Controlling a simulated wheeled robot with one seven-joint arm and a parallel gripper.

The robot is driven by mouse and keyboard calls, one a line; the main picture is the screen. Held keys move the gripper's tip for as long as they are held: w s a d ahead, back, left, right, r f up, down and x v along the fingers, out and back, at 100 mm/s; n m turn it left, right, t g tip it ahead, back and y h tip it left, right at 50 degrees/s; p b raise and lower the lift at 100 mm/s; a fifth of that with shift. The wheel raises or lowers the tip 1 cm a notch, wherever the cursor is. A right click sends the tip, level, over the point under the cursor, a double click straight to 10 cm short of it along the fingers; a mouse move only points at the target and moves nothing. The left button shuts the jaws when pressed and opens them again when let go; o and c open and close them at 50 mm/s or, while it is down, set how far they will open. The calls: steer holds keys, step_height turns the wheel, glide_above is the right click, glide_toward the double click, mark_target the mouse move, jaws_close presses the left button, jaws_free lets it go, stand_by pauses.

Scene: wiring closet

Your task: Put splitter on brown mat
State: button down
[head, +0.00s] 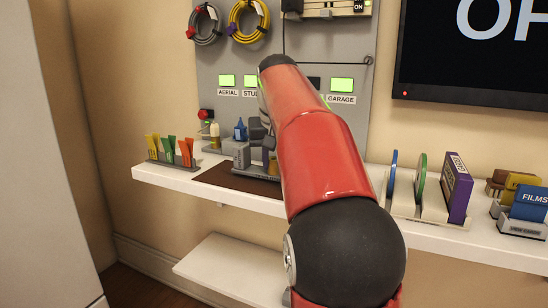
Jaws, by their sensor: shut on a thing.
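The brown mat (228,178) lies on the white wall shelf, left of my arm. My gripper (266,150) points down over the mat's right part and is mostly hidden by my red arm. It is shut on a small grey thing, which looks like the splitter (242,158), at the mat's back right. I cannot tell whether the splitter touches the mat or hangs just above it.
A rack of yellow, green and orange tags (170,150) stands left of the mat. A red-topped device (207,125) and a blue item (240,130) stand behind. Upright discs and a purple box (456,188) stand to the right. A lower shelf (232,270) is empty.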

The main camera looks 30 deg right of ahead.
steer(key=shift+f+b, duration=0.4)
steer(key=shift+f, duration=0.2)
steer(key=c, duration=1.1)
jaws_free()
steer(key=shift+r, duration=0.1)
steer(key=p+v, duration=0.2)
steer(key=v, duration=0.5)
steer(key=shift+s+r, duration=0.15)
steer(key=shift+r, duration=0.15)
